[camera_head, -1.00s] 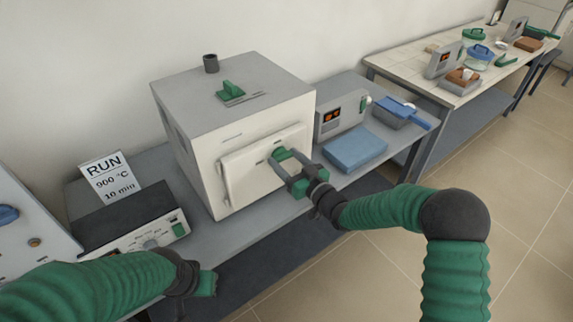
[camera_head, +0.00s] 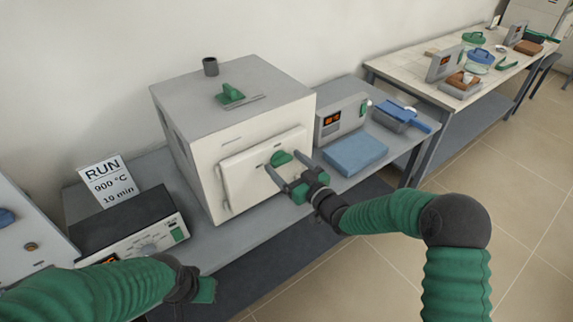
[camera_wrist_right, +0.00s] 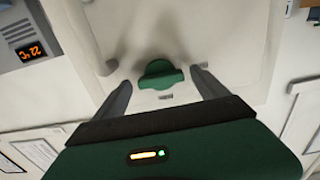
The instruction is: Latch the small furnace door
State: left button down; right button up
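The small furnace (camera_head: 200,125) is a pale box on the bench. Its white door (camera_head: 245,185) looks closed against the front. A green latch knob (camera_head: 281,158) sits near the door's upper right; it also shows in the right wrist view (camera_wrist_right: 160,75), with its straight edge lying roughly level. My right gripper (camera_head: 286,170) is open and empty in front of the door. Its fingers stand on either side of the knob, apart from it, as the right wrist view (camera_wrist_right: 160,88) shows. My left gripper (camera_head: 205,289) is low at the left, its fingers mostly hidden.
A controller box (camera_head: 341,117) with an orange display and a blue pad (camera_head: 355,152) stand right of the furnace. A dark control unit (camera_head: 125,225) and a RUN sign (camera_head: 108,182) are at the left.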

jog(key=shift+r, duration=0.1)
jog(key=v, duration=1.6)
jog(key=shift+s+d, duration=0.25)
jog(key=shift+s, duration=0.1)
jog(key=s+d+f+m+g+h+p, duration=0.3)
jog(key=s+d+f+m+g+h, duration=0.25)
jog(key=d+h, duration=0.4)
jog(key=s+m+g+h+p, duration=0.1)
jog(key=s+g, duration=0.5)
jog(key=s, duration=0.9)
jog(key=shift+r+m, duration=0.2)
jog(key=shift+m, duration=0.25)
